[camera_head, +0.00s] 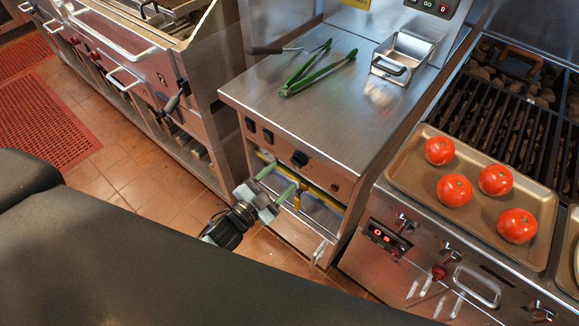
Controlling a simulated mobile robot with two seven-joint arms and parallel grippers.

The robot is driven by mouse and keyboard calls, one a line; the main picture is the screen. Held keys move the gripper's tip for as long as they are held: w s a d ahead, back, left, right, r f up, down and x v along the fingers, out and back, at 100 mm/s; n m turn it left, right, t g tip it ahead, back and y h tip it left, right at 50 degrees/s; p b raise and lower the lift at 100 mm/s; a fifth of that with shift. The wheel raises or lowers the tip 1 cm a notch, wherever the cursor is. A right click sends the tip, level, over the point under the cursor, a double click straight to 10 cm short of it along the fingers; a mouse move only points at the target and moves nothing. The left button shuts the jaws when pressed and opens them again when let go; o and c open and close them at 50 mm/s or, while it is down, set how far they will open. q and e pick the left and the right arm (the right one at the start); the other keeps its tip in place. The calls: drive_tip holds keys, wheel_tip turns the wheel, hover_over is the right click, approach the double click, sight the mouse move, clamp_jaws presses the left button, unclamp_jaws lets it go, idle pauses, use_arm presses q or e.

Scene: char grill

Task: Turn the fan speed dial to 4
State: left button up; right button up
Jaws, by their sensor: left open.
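A round black dial (300,158) sits on the front panel of the steel counter unit in the middle. Its markings are too small to read, so I cannot tell its setting or whether it is the fan speed dial. My left gripper (276,183) is in front of this panel, a little below and left of the dial. Its two green-tipped fingers are apart, with nothing seen between them. It looks clear of the dial. My right gripper is not in view.
Black switches (268,136) sit left of the dial. Green tongs (318,73) and a steel pan (403,58) are on the steel counter (300,115). Several tomatoes lie on a tray (405,171) by the grill at right. Tiled floor (165,190) is open at left.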

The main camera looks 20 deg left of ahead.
sight(297, 161)
use_arm(q)
drive_tip(key=shift+x, duration=2.55)
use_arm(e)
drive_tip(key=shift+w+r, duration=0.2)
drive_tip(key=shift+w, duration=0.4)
use_arm(q)
drive_tip(key=shift+c, duration=0.5)
drive_tip(key=c, duration=0.9)
drive_tip(key=m+b, duration=0.1)
drive_tip(key=m, duration=0.4)
drive_tip(key=o, duration=1)
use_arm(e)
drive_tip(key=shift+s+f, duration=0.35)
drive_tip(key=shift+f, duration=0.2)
